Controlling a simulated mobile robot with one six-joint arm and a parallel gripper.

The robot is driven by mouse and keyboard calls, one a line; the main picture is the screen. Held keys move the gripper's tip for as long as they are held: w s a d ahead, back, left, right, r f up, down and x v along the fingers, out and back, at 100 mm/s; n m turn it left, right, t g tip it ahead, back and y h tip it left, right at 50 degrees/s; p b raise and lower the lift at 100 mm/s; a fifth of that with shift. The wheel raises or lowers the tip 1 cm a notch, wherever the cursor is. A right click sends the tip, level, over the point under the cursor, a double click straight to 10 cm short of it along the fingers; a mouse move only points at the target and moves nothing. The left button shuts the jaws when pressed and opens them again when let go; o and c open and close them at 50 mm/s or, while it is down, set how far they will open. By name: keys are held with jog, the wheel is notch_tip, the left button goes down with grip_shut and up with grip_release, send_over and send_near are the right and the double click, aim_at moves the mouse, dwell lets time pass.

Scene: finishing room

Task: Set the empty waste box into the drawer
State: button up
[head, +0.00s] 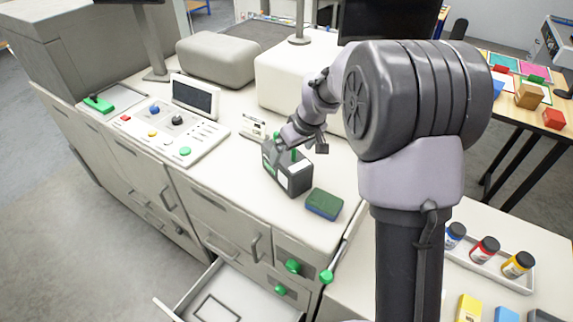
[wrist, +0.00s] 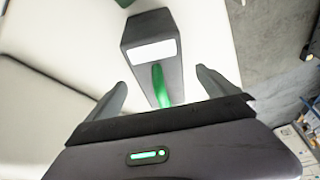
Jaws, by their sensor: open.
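The waste box (head: 290,178) is a dark grey box with a white label and a green handle, standing on the white counter. My gripper (head: 296,148) is just above and over it, open. In the wrist view, the green handle (wrist: 160,86) lies between the two spread fingers of my gripper (wrist: 162,88), with a gap on each side. The grey box body (wrist: 150,27) extends beyond them. Its inside does not show. The drawer (head: 255,303) below the counter is pulled open, with a dark rectangular outline on its floor and nothing seen in it.
A green and blue block (head: 324,204) lies right of the box. A small white device (head: 253,127) and a control panel (head: 165,130) are to its left, and a large white machine (head: 285,80) stands behind. Green knobs (head: 292,266) stick out beside the drawer.

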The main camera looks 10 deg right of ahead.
aim_at(287, 154)
jog(key=x, duration=0.2)
jog(key=w+x, duration=0.1)
jog(key=x, duration=0.2)
jog(key=shift+w+a, duration=0.15)
jog(key=shift+c, duration=0.9)
grip_shut()
